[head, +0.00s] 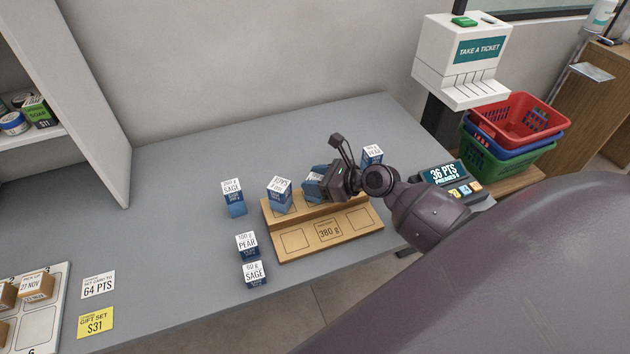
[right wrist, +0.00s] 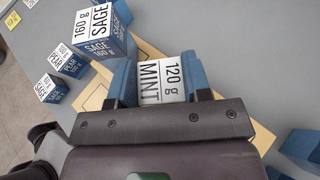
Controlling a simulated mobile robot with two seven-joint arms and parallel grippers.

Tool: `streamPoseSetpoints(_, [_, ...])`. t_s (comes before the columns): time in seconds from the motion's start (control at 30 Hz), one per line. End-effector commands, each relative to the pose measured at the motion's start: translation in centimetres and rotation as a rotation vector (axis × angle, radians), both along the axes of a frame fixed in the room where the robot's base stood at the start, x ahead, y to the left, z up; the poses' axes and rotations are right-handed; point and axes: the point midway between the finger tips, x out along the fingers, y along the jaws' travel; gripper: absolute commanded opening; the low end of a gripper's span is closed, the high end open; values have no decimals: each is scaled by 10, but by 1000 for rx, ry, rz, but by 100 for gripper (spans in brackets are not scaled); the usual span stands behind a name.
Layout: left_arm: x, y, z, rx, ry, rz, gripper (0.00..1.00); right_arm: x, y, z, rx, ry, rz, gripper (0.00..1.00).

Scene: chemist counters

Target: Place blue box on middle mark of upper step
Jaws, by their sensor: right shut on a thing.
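My right gripper (head: 322,184) is shut on a blue box with a white top label. The box (head: 312,187) is at the middle of the upper step of a wooden two-step stand (head: 285,249). In the right wrist view the held box (right wrist: 162,84) reads "120 g MINT" and sits between the fingers. Whether it touches the step cannot be told; the mark beneath is hidden. A blue SAGE box (head: 280,196) stands on the upper step's left part; it reads "160 g" in the right wrist view (right wrist: 101,48). My left gripper is not in view.
A SAGE box (head: 234,199) stands left of the stand; PEAR (head: 247,245) and SAGE (head: 255,275) boxes stand at its front left. Another PEAR box (head: 372,156) is behind my right gripper. A points display (head: 445,175) is at right.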

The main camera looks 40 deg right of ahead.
Motion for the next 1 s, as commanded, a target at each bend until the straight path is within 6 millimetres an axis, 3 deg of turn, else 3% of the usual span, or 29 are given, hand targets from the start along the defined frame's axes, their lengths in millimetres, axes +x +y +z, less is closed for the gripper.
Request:
streamPoseSetpoints(0.33, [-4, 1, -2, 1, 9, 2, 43, 1, 0, -1, 0, -2, 0, 18])
streamPoseSetpoints(0.37, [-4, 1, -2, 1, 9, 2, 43, 0, 0, -2, 0, -1, 0, 46])
streamPoseSetpoints(0.53, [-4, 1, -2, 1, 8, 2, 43, 0, 0, -2, 0, -1, 0, 70])
streamPoseSetpoints(0.87, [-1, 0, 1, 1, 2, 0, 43, 0, 0, 2, -1, -3, 1, 70])
streamPoseSetpoints(1.0, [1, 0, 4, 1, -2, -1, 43, -12, -8, 7, 0, 0, -1, 70])
